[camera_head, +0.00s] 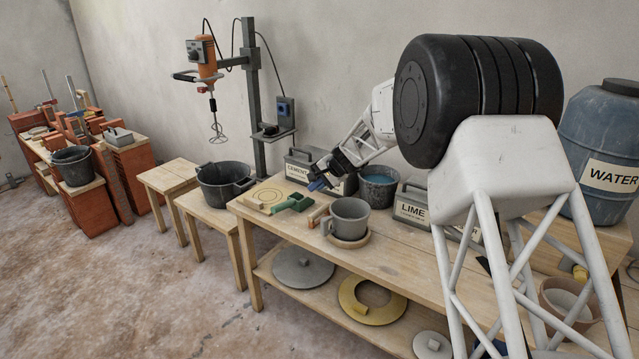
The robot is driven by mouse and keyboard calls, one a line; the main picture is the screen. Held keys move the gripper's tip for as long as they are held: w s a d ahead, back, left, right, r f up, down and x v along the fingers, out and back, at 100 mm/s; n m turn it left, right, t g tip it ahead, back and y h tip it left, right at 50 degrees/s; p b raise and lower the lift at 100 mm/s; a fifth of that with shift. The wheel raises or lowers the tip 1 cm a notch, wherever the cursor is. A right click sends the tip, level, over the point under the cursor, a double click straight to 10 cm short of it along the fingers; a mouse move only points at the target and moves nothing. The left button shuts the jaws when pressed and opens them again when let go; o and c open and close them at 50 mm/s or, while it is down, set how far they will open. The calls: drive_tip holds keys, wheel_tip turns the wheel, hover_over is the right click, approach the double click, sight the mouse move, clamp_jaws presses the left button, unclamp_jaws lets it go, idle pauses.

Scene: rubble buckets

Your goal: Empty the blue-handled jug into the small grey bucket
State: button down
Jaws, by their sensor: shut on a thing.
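My gripper (319,180) is above the bench, in front of the cement box. It is shut on a small blue piece (316,185). I cannot tell whether this is the jug's handle, and no jug body shows clearly with it. A small grey bucket-like pot (350,221) with a grey side loop stands upright on a round wooden base, below and right of my gripper. A dark bucket (379,193) with bluish liquid stands behind it, right of my gripper. Small details at the fingertips are too small to tell.
The cement box (301,167) and lime box (411,208) stand on the bench (385,245). A green-handled tool (291,203) lies left of the pot. A black bucket (222,190) is on a stool, below a mixer (208,65). A water barrel (600,135) stands right.

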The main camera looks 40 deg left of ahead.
drive_tip(key=shift+r+h, duration=0.25)
drive_tip(key=shift+h, duration=0.45)
drive_tip(key=shift+r+h, duration=0.2)
drive_tip(key=shift+h, duration=0.5)
drive_tip(key=shift+d+f+h, duration=0.1)
drive_tip(key=shift+d+h, duration=0.1)
drive_tip(key=shift+h, duration=0.7)
drive_tip(key=shift+d+f+h, duration=0.15)
drive_tip(key=shift+d+h, duration=0.1)
drive_tip(key=shift+h, duration=0.65)
drive_tip(key=shift+d+f+h, duration=0.1)
drive_tip(key=shift+d+h, duration=0.1)
drive_tip(key=shift+h, duration=0.7)
